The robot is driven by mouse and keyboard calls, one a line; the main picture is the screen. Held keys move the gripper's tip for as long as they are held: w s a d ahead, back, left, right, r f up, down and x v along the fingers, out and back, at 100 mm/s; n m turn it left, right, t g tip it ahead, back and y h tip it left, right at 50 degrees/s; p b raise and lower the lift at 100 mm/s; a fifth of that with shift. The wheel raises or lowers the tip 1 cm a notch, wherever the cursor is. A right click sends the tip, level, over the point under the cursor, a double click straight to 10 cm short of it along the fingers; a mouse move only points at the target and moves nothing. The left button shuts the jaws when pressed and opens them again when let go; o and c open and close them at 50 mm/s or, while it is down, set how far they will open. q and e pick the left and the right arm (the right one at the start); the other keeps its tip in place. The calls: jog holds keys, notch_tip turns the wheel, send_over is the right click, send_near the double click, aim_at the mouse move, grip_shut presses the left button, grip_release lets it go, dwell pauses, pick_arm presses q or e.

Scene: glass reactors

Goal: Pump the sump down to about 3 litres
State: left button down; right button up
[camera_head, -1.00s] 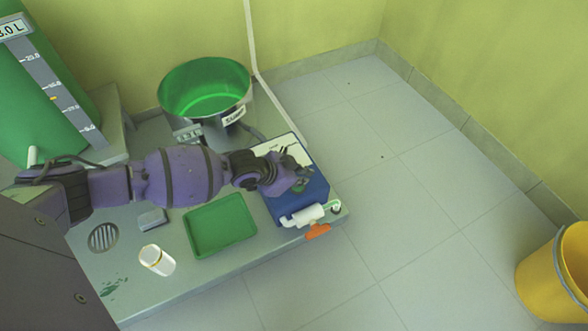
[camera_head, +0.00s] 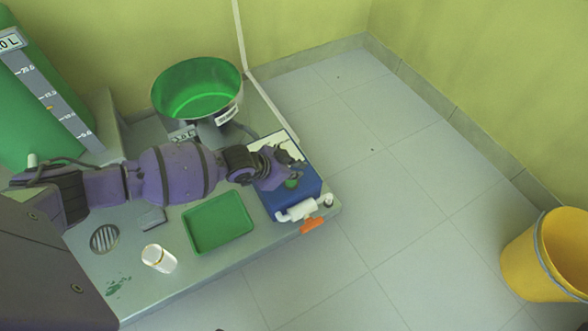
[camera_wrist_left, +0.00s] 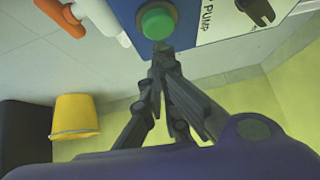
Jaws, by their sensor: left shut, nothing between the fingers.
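The sump (camera_head: 196,88) is a round vessel holding green liquid, with a label on its front. A small display below it is too blurred to read surely. The blue pump box (camera_head: 300,201) has a white panel and a green button (camera_head: 291,183), which is large in the wrist view (camera_wrist_left: 157,21). My left gripper (camera_head: 297,163) is over the box, shut and empty. In the wrist view its fingertips (camera_wrist_left: 163,47) are at the button's lower edge; I cannot tell whether they touch it. A black knob (camera_wrist_left: 257,10) shows on the panel marked PUMP. My right gripper is not in view.
A tall green tank (camera_head: 22,110) with a level scale stands at left. A green tray (camera_head: 219,222), a white cup (camera_head: 158,258) and a drain (camera_head: 104,238) are on the bench. An orange valve handle (camera_head: 312,225) projects at its edge. A yellow bucket (camera_head: 530,262) stands on open floor.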

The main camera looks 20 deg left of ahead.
pick_arm(q)
jog(key=p+v, duration=0.4)
jog(key=v, duration=0.6)
jog(key=shift+w+r+p, duration=0.2)
jog(key=shift+r+p, duration=0.15)
jog(key=shift+r, duration=0.2)
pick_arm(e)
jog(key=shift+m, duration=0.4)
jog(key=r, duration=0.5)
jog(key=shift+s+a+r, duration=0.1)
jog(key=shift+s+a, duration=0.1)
